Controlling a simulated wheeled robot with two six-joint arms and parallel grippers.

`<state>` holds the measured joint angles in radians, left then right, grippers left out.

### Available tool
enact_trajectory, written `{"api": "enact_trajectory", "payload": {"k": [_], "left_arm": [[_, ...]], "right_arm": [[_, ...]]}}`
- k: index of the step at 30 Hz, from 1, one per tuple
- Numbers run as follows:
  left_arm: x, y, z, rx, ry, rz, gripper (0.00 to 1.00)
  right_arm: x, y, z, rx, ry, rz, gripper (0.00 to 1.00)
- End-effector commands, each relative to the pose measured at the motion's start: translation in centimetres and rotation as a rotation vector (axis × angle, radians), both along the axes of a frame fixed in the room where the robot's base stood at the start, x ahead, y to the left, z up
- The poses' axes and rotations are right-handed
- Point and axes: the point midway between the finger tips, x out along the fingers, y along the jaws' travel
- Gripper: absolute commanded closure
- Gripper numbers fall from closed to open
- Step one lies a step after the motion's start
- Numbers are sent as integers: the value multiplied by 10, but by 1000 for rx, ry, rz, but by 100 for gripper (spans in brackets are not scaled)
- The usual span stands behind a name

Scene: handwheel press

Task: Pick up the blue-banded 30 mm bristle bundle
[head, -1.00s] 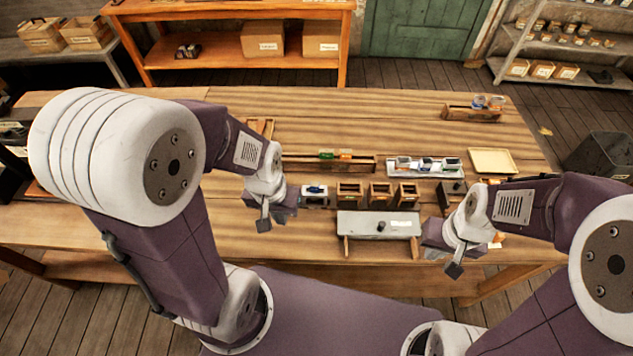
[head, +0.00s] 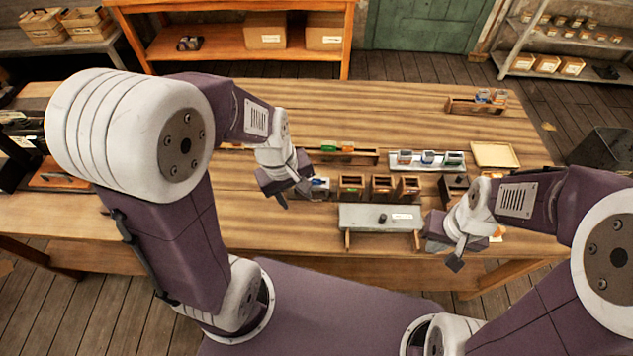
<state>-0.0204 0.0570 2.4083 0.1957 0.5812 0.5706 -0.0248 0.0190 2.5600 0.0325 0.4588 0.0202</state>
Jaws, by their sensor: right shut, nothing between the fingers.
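A small blue-marked item (head: 319,184) shows beside my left gripper, partly hidden by it; I cannot tell whether it is the blue-banded bundle. A white tray (head: 400,168) holds several small banded pieces, one with blue (head: 428,157); their sizes are too small to read. My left gripper (head: 290,195) hangs over the table, left of the small wooden boxes. Its fingers are partly hidden by its own body, so its opening is unclear. My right gripper (head: 452,255) is shut and empty near the table's front edge, right of the grey stand.
Several small wooden boxes (head: 381,187) stand behind a grey stand (head: 352,217). A long wooden rack (head: 367,159) holds green and orange pieces. A yellowish tray (head: 494,154) and a wooden holder (head: 462,106) are at the right.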

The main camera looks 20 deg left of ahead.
Motion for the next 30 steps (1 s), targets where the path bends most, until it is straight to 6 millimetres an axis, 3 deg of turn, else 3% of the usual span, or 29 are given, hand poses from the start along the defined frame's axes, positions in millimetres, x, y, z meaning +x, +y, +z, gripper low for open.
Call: {"api": "enact_trajectory", "payload": {"k": [4,6,9,13,16,24,30], "left_arm": [[80,-14,10,-228,125,660,55],[113,-11,4,-310,184,866,55],[140,3,-13,-363,227,986,55],[137,19,-38,-354,276,1040,55],[135,23,-41,-353,280,1052,55],[138,9,-72,-351,279,1046,55],[140,5,-81,-350,278,1046,55]], "right_arm": [[0,0,7,0,0,0,100],[0,0,9,0,0,0,100],[0,0,12,0,0,0,100],[0,0,14,0,0,0,100],[0,0,14,0,0,0,100],[0,0,17,0,0,0,100],[0,0,20,0,0,0,100]]}}
